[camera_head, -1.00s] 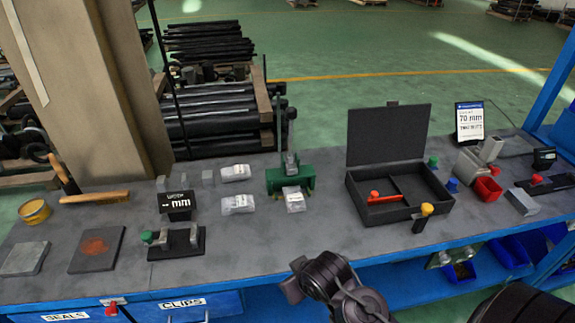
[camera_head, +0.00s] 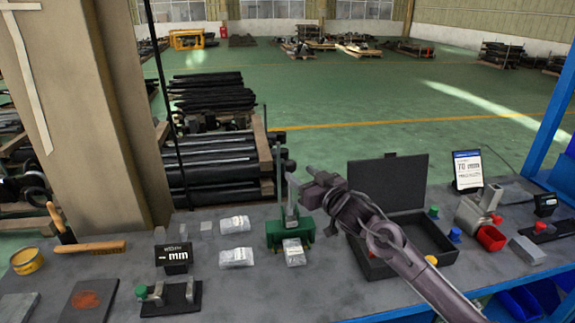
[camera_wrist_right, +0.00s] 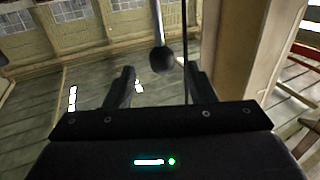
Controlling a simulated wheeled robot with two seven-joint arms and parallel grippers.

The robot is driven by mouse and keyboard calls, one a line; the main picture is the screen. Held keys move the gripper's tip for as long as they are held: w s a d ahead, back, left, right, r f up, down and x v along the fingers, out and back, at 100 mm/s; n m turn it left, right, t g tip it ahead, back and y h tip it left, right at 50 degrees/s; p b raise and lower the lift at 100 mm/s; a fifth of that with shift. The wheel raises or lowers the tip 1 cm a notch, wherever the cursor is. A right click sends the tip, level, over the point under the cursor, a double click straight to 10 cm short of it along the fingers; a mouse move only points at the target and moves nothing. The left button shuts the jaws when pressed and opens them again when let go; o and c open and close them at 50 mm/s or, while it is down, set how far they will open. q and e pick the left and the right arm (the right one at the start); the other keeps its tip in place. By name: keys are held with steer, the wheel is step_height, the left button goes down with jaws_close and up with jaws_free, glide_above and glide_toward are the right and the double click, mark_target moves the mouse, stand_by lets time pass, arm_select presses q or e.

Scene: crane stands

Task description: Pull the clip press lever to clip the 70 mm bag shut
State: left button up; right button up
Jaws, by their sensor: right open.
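The green clip press (camera_head: 290,232) stands on the bench with its thin upright lever (camera_head: 281,165) rising at the left of its post. A clear bag with a white label (camera_head: 294,252) lies at the front of the press; I cannot tell how its neck sits in the jaws. My right gripper (camera_head: 301,184) is raised beside the press, pointing left toward the lever. In the right wrist view, a dark ball knob (camera_wrist_right: 162,60) on a rod shows between the open fingers (camera_wrist_right: 160,86), apart from both. My left gripper is not in view.
Two more labelled bags (camera_head: 236,240) lie left of the press. An open black case (camera_head: 388,185) stands behind my right arm. A width display (camera_head: 173,254) is at the left.

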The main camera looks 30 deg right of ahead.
steer(key=shift+w+a+r, duration=0.1)
steer(key=shift+w+r, duration=0.1)
steer(key=shift+w, duration=0.25)
steer(key=w+p, duration=0.2)
steer(key=w, duration=0.4)
steer(key=shift+w+a+f, duration=0.15)
steer(key=shift+w+a, duration=0.1)
steer(key=shift+a, duration=0.05)
steer(key=shift+f, duration=0.1)
jaws_close()
